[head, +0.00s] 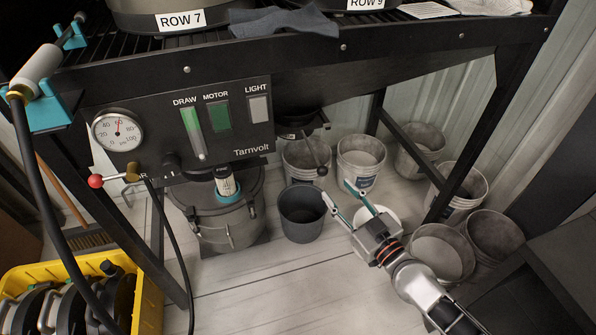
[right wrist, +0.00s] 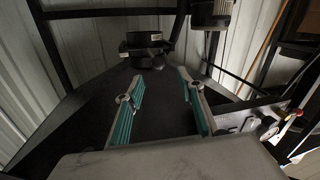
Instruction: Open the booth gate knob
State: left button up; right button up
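A dark lever with a round end knob (head: 322,170) hangs below the black chute outlet (head: 297,130) under the booth table; I take it for the gate knob, though no label shows. My right gripper (head: 337,190) is open with nothing between its teal-padded fingers, its tips just below and right of the knob in the picture; I cannot tell the depth gap. In the right wrist view the open fingers (right wrist: 156,92) point up toward the underside of the booth, with the round black outlet (right wrist: 142,47) beyond them. My left gripper is not in view.
A control panel (head: 250,135) with gauge is at left, above a red-ball valve lever (head: 95,181) and a lidded grey canister (head: 225,225). A dark bucket (head: 302,215) and several pale buckets stand around my right gripper. A black table leg (head: 462,150) is to its right.

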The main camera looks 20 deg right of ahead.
aim_at(323, 172)
jog(key=shift+d+b+x, duration=0.15)
jog(key=shift+b+x, duration=0.05)
jog(key=shift+x, duration=2.15)
jog(key=shift+d+b+x, duration=0.15)
jog(key=shift+x, duration=2.15)
jog(key=shift+w+f, duration=0.1)
jog(key=shift+f, duration=0.05)
grip_shut()
